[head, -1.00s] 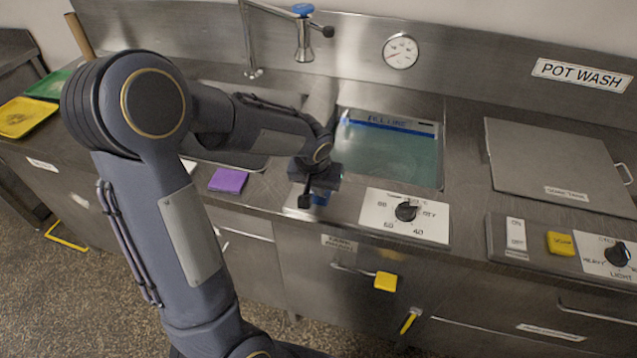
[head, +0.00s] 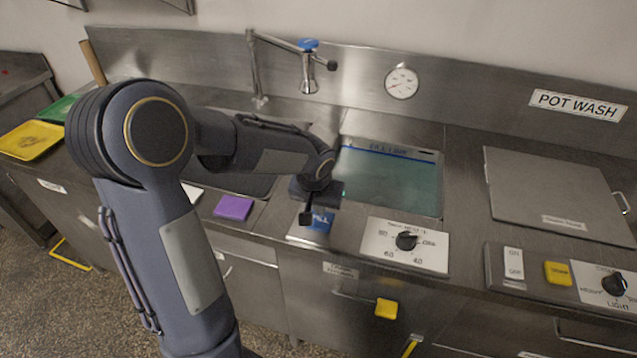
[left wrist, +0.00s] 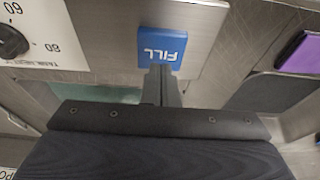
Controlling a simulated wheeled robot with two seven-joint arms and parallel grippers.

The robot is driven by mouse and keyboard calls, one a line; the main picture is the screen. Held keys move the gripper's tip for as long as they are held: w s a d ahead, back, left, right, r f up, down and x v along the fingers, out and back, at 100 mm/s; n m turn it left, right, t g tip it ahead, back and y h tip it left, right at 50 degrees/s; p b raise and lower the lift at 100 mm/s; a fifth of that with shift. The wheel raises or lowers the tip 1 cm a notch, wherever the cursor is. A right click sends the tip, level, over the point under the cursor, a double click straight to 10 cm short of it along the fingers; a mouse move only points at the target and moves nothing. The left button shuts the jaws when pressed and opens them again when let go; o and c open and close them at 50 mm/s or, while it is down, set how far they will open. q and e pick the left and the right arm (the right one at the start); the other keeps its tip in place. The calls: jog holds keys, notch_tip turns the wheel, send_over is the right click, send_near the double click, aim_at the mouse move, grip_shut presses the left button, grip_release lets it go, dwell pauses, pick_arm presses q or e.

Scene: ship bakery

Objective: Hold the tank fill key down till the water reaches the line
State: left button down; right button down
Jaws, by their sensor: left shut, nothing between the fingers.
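The blue FILL key (head: 321,222) is on a plate at the counter's front edge, and it shows in the left wrist view (left wrist: 163,45). My left gripper (head: 306,215) is shut and empty; in the left wrist view its fingertips (left wrist: 161,72) overlap the key's near edge. I cannot tell whether they touch it. The tank (head: 441,185) holds teal water (head: 390,185). A blue fill line (head: 390,153) runs along its back wall, and the water surface appears at or very close to it. My right gripper is not in view.
A temperature dial (head: 406,241) is just right of the key. A purple sponge (head: 233,207) lies to the left. A metal lid (head: 550,190), a rocker switch (head: 514,263) and a yellow key (head: 558,273) are farther right. A tap (head: 308,70) stands behind.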

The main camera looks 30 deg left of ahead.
pick_arm(q)
jog(key=v, duration=1)
jog(key=shift+b, duration=0.45)
jog(key=shift+d+r, duration=0.1)
jog(key=shift+d, duration=0.05)
jog(key=s+d+f+t+h, duration=0.1)
jog(key=s+d+h, duration=0.1)
jog(key=s, duration=0.8)
jog(key=s+d+f+m+t+h, duration=0.1)
jog(key=s+d+h, duration=0.1)
jog(key=s+d, duration=0.3)
jog(key=s, duration=0.4)
jog(key=shift+s+t+h, duration=0.3)
jog(key=shift+s, duration=0.1)
dwell(0.8)
